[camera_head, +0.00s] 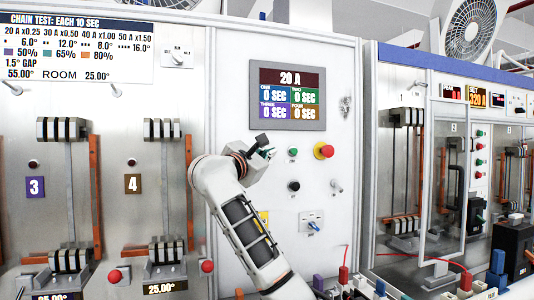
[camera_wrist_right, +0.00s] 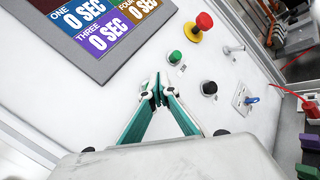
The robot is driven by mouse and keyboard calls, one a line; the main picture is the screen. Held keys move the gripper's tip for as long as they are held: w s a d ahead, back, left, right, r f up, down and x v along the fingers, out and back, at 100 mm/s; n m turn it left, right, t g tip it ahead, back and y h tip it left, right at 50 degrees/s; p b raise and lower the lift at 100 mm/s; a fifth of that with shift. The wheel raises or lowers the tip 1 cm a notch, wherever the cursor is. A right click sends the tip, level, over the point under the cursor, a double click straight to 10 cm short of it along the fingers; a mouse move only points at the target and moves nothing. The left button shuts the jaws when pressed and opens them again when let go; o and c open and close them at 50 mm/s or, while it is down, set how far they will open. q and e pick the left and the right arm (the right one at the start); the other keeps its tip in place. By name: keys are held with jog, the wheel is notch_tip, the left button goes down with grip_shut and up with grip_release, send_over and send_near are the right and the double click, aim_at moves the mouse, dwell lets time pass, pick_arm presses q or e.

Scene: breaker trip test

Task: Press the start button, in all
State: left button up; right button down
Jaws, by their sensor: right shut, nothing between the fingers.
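A green push button (camera_head: 293,152) sits on the white panel below the display; it also shows in the right wrist view (camera_wrist_right: 175,57). Its label is too small to read. My right gripper (camera_head: 270,154) is in front of the panel, just left of the green button. In the right wrist view its teal fingers (camera_wrist_right: 160,91) are shut with nothing between them, their tips short of the button and apart from it in the picture. My left gripper is not in view.
The display (camera_head: 289,95) reads 20 A with several 0 SEC boxes. A red mushroom button (camera_head: 325,150) on yellow is right of the green one. A black knob (camera_head: 293,186), a toggle lever (camera_head: 336,186) and a blue-handled switch (camera_head: 312,225) are lower. Breaker bays stand left and right.

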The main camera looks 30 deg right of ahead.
jog(key=shift+w, duration=0.15)
jog(key=shift+w+d, duration=0.1)
jog(key=shift+w, duration=0.15)
jog(key=shift+w+d, duration=0.15)
jog(key=shift+w, duration=0.35)
dwell(1.0)
dwell(0.4)
jog(key=shift+s+a, duration=0.25)
jog(key=shift+s, duration=0.65)
jog(key=shift+s+a, duration=0.2)
jog(key=shift+s, duration=0.6)
jog(key=shift+s+a, duration=0.2)
jog(key=shift+s, duration=0.65)
jog(key=shift+s+a, duration=0.2)
jog(key=shift+s, duration=0.6)
